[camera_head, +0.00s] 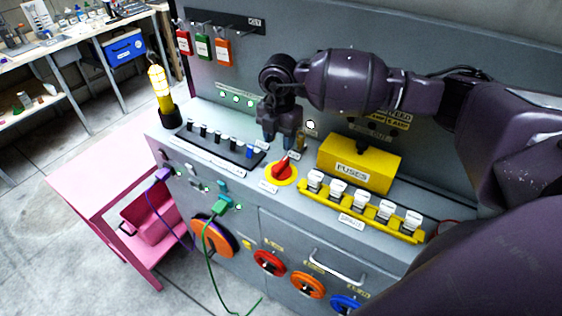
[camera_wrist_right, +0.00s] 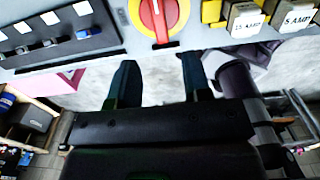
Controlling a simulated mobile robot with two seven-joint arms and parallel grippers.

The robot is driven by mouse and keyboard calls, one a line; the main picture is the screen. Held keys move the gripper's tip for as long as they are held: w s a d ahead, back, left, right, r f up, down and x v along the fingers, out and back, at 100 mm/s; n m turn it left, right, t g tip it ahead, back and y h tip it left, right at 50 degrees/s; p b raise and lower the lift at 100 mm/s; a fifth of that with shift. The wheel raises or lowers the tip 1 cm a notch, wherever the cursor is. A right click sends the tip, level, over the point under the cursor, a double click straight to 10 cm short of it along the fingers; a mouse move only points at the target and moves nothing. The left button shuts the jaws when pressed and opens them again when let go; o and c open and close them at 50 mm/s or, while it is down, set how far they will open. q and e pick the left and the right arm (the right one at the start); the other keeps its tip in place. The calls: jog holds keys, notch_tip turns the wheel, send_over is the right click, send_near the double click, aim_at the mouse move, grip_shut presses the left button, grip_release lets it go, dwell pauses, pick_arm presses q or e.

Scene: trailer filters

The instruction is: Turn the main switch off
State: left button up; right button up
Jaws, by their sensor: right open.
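The main switch (camera_head: 281,171) is a red rotary knob on a round yellow plate, set on the grey console top. In the right wrist view the switch (camera_wrist_right: 158,14) is at the top middle, cut by the frame edge, with its red handle running roughly up and down. My right gripper (camera_head: 281,146) points down just behind the knob in the head view. In the wrist view its two fingers (camera_wrist_right: 160,78) are apart with nothing between them, and the knob lies beyond their tips. I cannot tell the exact gap to it. My left gripper is not in view.
A yellow fuse box (camera_head: 358,164) and a row of white-topped fuses (camera_head: 363,208) stand right of the switch. A black strip of small switches (camera_head: 220,143) lies to its left. A yellow lamp (camera_head: 161,92) stands at the console's left end. A pink table (camera_head: 105,170) adjoins the console.

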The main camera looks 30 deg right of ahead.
aim_at(280, 165)
notch_tip(280, 165, down, 9)
jog(key=shift+r, duration=0.15)
dwell(0.4)
grip_shut()
